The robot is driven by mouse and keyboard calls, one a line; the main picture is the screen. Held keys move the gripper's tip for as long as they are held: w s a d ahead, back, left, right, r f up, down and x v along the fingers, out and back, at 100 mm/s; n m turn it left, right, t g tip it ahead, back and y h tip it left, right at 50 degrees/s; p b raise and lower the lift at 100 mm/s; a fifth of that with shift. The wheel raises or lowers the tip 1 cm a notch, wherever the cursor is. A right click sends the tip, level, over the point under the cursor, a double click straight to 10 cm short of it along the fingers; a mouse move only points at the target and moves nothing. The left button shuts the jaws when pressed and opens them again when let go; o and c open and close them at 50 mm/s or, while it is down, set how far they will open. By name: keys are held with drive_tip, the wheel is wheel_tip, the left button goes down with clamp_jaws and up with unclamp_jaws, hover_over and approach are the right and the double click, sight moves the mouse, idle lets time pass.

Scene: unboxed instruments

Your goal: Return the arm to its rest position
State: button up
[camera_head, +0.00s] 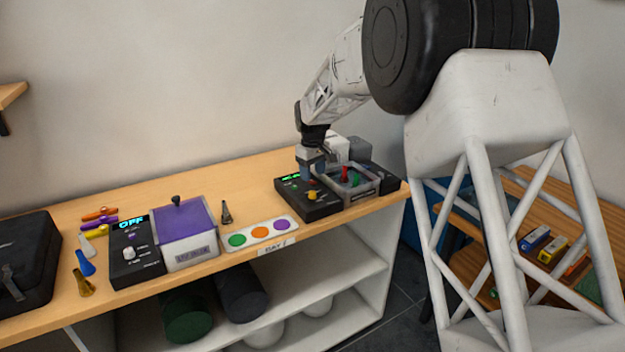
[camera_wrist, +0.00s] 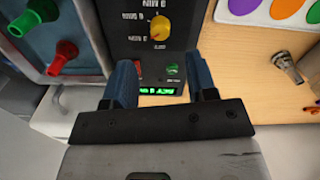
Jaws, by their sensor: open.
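My gripper (camera_head: 312,172) hangs over the black instrument at the right part of the bench, near its green lit display. In the wrist view my gripper (camera_wrist: 160,82) has its two blue fingers apart with nothing between them. The black instrument (camera_wrist: 150,58) lies just beyond the fingertips, with a yellow knob (camera_wrist: 160,27), a green button and a green display. In the head view the instrument (camera_head: 322,208) is partly hidden by my gripper. My arm reaches down to the bench from the upper right.
A grey-rimmed tray (camera_head: 372,186) with red and green pieces adjoins the instrument. A card with coloured circles (camera_head: 260,234), a metal cone (camera_head: 226,214) and a purple-lidded device (camera_head: 185,232) stand to the left. A black case (camera_head: 28,262) is at far left. A wall rises behind the bench.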

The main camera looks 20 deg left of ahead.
drive_tip(key=shift+r, duration=0.25)
drive_tip(key=shift+d+r, duration=0.15)
drive_tip(key=shift+d, duration=0.1)
drive_tip(key=s+d+r+m, duration=0.2)
drive_tip(key=s+d+r, duration=0.2)
drive_tip(key=s+d, duration=0.4)
drive_tip(key=s+d+r+m+t, duration=0.1)
drive_tip(key=s+d+r+m, duration=0.1)
drive_tip(key=s+d+r, duration=0.55)
drive_tip(key=s+d+r+m, duration=0.15)
drive_tip(key=s+d, duration=0.35)
drive_tip(key=d, duration=0.6)
drive_tip(key=s+d+f+m, duration=0.1)
drive_tip(key=s+d, duration=0.4)
drive_tip(key=s, duration=0.5)
drive_tip(key=s+d+f+m+t, duration=0.1)
drive_tip(key=s+d, duration=0.4)
drive_tip(key=s, duration=0.6)
drive_tip(key=s+d+f+m, duration=0.2)
drive_tip(key=s+d+m, duration=0.2)
drive_tip(key=s, duration=0.7)
drive_tip(key=shift+d+f+t, duration=0.3)
drive_tip(key=shift+d, duration=0.25)
